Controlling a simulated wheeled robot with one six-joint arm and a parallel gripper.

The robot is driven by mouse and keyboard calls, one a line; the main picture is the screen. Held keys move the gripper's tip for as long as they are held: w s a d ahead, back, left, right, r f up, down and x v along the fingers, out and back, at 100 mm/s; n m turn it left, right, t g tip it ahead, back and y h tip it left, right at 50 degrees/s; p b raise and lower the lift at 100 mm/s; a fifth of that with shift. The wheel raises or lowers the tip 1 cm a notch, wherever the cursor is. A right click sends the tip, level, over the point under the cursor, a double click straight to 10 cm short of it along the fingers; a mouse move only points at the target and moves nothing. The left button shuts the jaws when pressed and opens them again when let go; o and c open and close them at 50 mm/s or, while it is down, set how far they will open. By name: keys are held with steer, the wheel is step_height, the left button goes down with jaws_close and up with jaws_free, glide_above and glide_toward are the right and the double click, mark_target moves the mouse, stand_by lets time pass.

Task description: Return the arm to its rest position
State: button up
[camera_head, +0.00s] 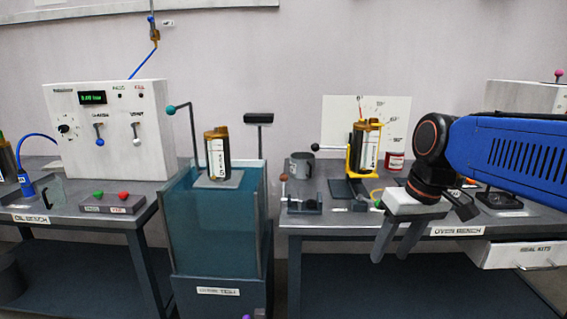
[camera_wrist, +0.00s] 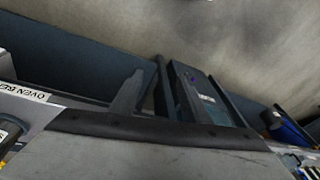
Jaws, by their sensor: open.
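My blue arm reaches in from the right in the head view. My gripper (camera_head: 393,251) points down in front of the right bench, with its two fingers apart and nothing between them. In the wrist view my gripper (camera_wrist: 165,90) shows its fingers over the floor and the teal tank (camera_wrist: 215,112). A brown and white pump tube (camera_head: 217,155) stands upright on a plate over the teal tank (camera_head: 212,225). Another pump tube (camera_head: 367,148) stands in a yellow holder on the right bench, left of my arm.
The right bench (camera_head: 330,222) carries a grey mug (camera_head: 299,165), a small clamp (camera_head: 303,198) and a red-and-white can (camera_head: 394,161). A drawer (camera_head: 520,255) juts out below my arm. A white control box (camera_head: 108,130) stands on the left bench. The floor between is partly hidden.

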steer(key=s+d+f+m+t+h, duration=0.1)
steer(key=s+d+f+m+t, duration=0.1)
steer(key=s+d+f, duration=0.4)
steer(key=shift+s+f+m+t+h, duration=0.4)
steer(key=shift+s+f, duration=1.9)
steer(key=shift+s, duration=0.5)
